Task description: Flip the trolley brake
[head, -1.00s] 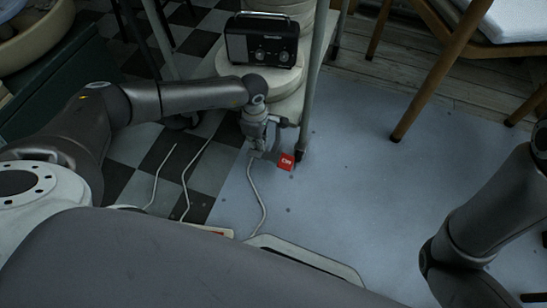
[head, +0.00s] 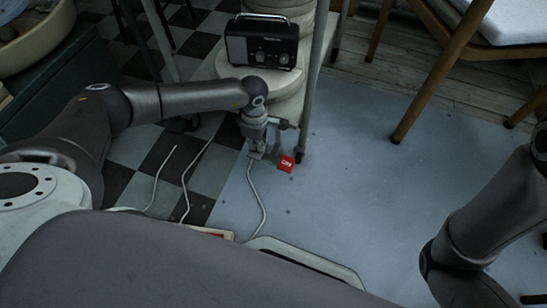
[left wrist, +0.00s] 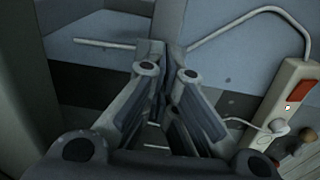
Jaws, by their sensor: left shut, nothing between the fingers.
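The red brake tab (head: 286,163) with pale lettering sits low beside the caster (head: 300,155) at the foot of the trolley's pale leg (head: 311,100) in the head view. My left gripper (head: 257,155) points down just left of the red tab, with a small gap between them. Its fingers (left wrist: 166,52) are shut and empty in the left wrist view. The tab is not identifiable in that view. My right arm shows at the right edge of the head view, but its gripper is out of frame.
A black radio (head: 262,41) stands on the trolley above my gripper. White cables (head: 256,195) run along the floor. A power strip (left wrist: 285,110) with a red switch lies at the right in the left wrist view. A wooden chair (head: 440,75) stands right; bare blue-grey floor (head: 385,190) lies between.

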